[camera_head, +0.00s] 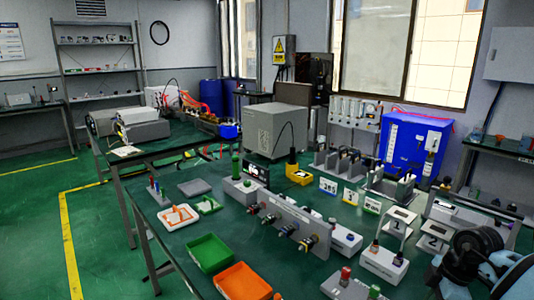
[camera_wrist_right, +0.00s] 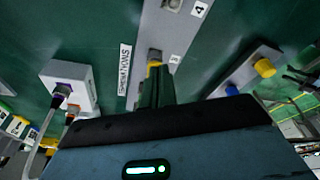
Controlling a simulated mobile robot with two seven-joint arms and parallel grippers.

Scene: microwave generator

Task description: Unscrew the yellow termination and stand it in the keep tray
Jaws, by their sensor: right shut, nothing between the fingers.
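My right gripper (camera_wrist_right: 155,88) is shut and empty in the right wrist view. Its fingertips are close to a small metal connector with a yellow band (camera_wrist_right: 154,65) on a grey strip; I cannot tell whether they touch. A yellow cap (camera_wrist_right: 265,68) sits on a grey block to the right, apart from the fingers. I cannot tell which yellow piece is the termination. In the head view my right arm's dark wrist shows at the lower right, fingertips unclear. A green tray (camera_head: 190,267) and an orange tray (camera_head: 222,293) lie at the front; no keep label is readable. My left gripper is out of view.
A grey panel (camera_head: 283,207) with several connectors stands mid-table. White blocks with coloured posts (camera_head: 383,266) stand near my right arm.

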